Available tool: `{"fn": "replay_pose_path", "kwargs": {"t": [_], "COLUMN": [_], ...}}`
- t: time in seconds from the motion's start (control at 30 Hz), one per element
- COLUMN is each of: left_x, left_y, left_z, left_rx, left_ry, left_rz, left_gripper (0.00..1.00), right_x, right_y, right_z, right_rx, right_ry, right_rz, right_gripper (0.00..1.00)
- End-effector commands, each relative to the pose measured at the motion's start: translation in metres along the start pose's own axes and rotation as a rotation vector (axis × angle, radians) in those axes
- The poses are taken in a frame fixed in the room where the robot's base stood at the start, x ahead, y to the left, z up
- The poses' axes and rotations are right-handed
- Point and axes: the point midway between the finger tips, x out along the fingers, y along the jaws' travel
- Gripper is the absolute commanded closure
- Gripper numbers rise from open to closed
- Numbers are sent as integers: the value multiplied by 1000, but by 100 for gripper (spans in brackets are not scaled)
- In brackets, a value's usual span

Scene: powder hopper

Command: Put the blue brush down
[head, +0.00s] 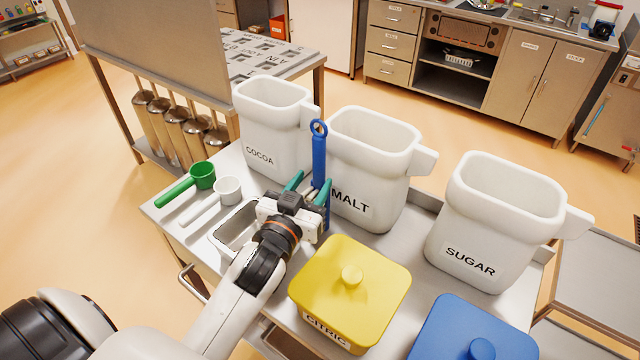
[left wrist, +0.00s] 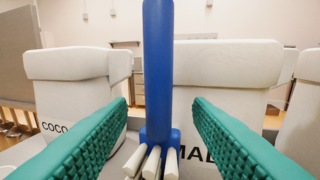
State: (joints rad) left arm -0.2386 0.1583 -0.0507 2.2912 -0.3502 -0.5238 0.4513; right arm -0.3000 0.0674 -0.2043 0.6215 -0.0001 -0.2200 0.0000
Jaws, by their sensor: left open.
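The blue brush (head: 319,150) stands upright in front of the gap between the cocoa and malt bins, its looped handle end up. In the left wrist view the brush (left wrist: 158,70) is centred, with pale bristle-like prongs low on its near side. My left gripper (head: 308,187) is open, its green fingers on either side of the brush's line, with a clear gap on both sides. Its fingers appear apart from the handle. The brush's lower end is partly hidden behind the gripper in the head view. My right gripper is out of view.
White bins marked cocoa (head: 262,155), malt (head: 365,200) and sugar (head: 485,260) stand behind. A yellow-lidded citric container (head: 330,290) and a blue lid (head: 450,335) are at front right.

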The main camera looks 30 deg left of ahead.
Motion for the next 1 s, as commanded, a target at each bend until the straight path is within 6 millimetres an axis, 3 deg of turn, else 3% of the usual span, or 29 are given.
{"fn": "replay_pose_path", "kwargs": {"t": [0.23,0.53,0.57,0.83,1.0], "left_x": [37,43,43,43,43], "left_y": [-1,-1,-1,-1,-1], "left_z": [3,1,1,1,2], "left_rx": [3,2,2,2,2], "left_ry": [-1,0,0,0,-1], "left_rz": [1,0,0,0,-1], "left_gripper": [54,54,56,100,100], "right_x": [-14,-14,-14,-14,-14], "right_y": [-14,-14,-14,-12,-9], "right_z": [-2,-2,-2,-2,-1], "right_rx": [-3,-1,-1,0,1], "right_ry": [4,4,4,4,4], "right_rz": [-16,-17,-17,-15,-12], "right_gripper": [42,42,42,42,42]}}
